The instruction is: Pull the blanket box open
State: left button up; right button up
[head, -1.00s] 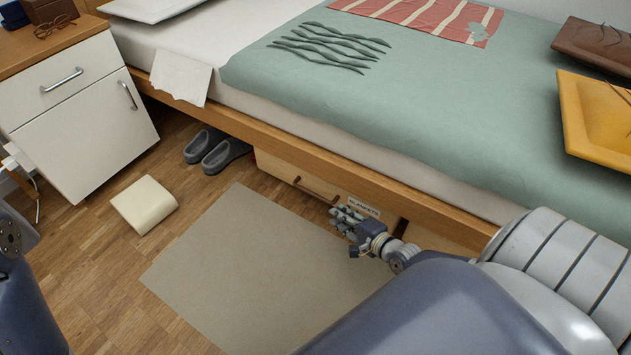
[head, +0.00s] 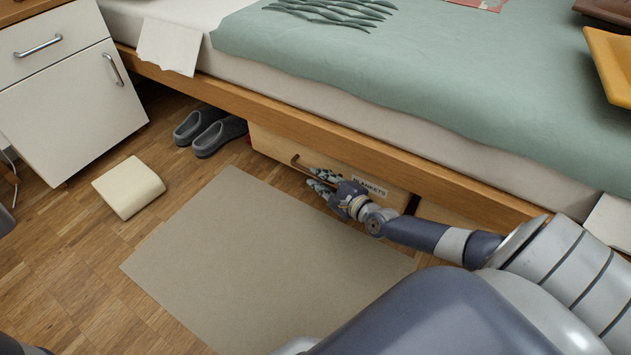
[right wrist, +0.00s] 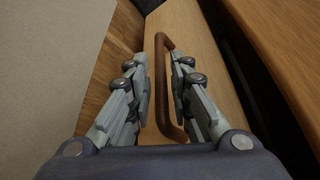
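The blanket box (head: 275,145) is a pale wooden drawer under the bed, its front close beneath the bed's side rail. It carries a BLANKETS label (head: 369,187) and a brown bar handle (head: 298,163). My right gripper (head: 319,182) is at the handle and hides part of it in the head view. In the right wrist view the handle (right wrist: 161,42) runs between the fingers of the right gripper (right wrist: 161,68). The fingers are apart, one on each side of the bar, with gaps visible. My left gripper is out of view.
A flat beige mat (head: 250,270) lies on the floor before the box. Grey shoes (head: 212,132) stand left of the box, and a cream block-shaped item (head: 128,187) lies farther left. A white bedside cabinet (head: 75,115) stands at the left. A second front (head: 445,214) is right of the box.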

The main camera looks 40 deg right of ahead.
jog(key=shift+b+x, duration=0.35)
jog(key=shift+x, duration=0.85)
grip_shut()
jog(key=shift+a, duration=0.1)
